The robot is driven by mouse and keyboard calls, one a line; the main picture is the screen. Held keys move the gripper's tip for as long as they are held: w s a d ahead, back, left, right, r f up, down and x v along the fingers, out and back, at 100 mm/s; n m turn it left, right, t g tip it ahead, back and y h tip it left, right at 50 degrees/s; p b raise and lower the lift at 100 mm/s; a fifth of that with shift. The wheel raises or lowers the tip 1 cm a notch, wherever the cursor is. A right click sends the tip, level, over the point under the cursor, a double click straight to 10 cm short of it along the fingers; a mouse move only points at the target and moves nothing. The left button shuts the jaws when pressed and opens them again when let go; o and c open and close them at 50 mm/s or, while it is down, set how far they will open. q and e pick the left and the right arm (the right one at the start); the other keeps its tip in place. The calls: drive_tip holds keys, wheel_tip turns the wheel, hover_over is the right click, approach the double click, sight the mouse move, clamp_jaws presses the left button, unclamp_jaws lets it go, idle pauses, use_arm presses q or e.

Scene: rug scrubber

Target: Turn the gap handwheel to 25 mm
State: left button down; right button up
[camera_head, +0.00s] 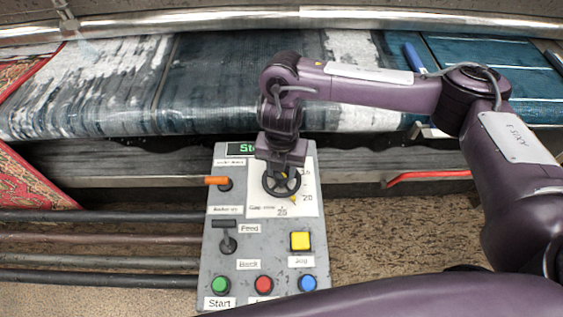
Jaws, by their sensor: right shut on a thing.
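The gap handwheel (283,187) is a dark spoked wheel at the upper right of the grey control panel (238,272). A small yellow mark (293,201) shows at the wheel's lower right. My right gripper (280,170) comes down from above and is shut on the handwheel. Its fingers hide the upper part of the wheel. My left gripper is not in view.
The panel also has an orange lever (217,181), a dark feed lever (227,236), a yellow button (300,241), and green (220,285), red (263,284) and blue (307,283) buttons. A partly covered green display (241,148) is above. A wet rug (215,80) lies behind. A red bar (430,175) is at right.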

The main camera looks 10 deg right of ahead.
drive_tip(key=m+p, duration=0.2)
drive_tip(key=m, duration=0.1)
drive_tip(key=shift+r+m, duration=0.25)
drive_tip(key=shift+m, duration=0.05)
drive_tip(key=shift+w+f+m+p, duration=0.1)
drive_tip(key=shift+m+p, duration=0.75)
drive_tip(key=shift+m, duration=0.35)
drive_tip(key=o, duration=1)
drive_tip(key=shift+f, duration=0.1)
wheel_tip(320, 180, up, 8)
drive_tip(key=shift+f+p, duration=0.1)
drive_tip(key=shift+p, duration=0.6)
